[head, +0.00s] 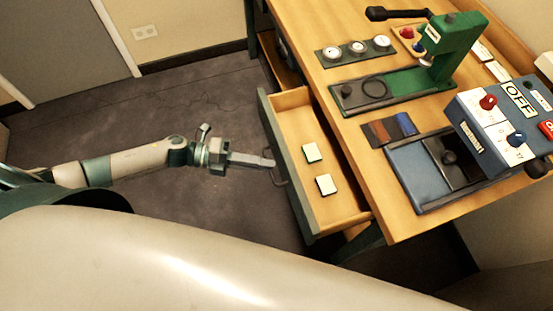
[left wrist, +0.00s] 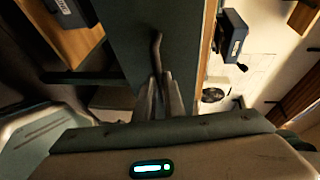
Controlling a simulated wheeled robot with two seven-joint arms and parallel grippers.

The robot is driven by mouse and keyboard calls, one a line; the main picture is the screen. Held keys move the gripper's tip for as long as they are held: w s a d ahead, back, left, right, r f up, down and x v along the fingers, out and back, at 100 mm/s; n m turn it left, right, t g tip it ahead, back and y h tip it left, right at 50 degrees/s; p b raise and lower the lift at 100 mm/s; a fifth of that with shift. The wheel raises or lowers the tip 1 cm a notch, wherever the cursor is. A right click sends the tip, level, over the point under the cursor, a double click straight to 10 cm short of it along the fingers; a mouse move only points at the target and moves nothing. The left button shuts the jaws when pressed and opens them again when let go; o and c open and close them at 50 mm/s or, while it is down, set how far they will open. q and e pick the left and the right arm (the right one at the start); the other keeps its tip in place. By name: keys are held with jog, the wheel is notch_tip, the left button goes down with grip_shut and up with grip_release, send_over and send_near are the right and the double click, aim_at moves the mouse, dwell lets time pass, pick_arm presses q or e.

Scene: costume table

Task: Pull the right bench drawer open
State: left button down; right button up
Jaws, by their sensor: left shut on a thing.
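The right bench drawer (head: 290,165) stands pulled out from the wooden bench (head: 400,215), with a green front and a pale wood inside. Its dark bar handle (head: 280,178) is on the outer face of the front; in the left wrist view the handle (left wrist: 156,45) runs down between the fingers. My left gripper (head: 267,162) is shut on this handle, reaching in from the left; its fingertips (left wrist: 160,88) also show in the left wrist view. My right gripper is not in view.
Two pale square pieces (head: 313,152) lie in the drawer. Another drawer (head: 283,68) is further back. On the bench top stand a green press (head: 450,45), three gauges (head: 358,48) and a blue machine with an OFF sign (head: 500,115). The floor (head: 190,110) to the left is clear.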

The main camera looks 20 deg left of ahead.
pick_arm(q)
jog(key=shift+s+a, duration=0.2)
jog(key=shift+a, duration=0.05)
jog(key=c, duration=1.8)
grip_release()
jog(key=shift+c, duration=0.2)
jog(key=shift+a, duration=0.1)
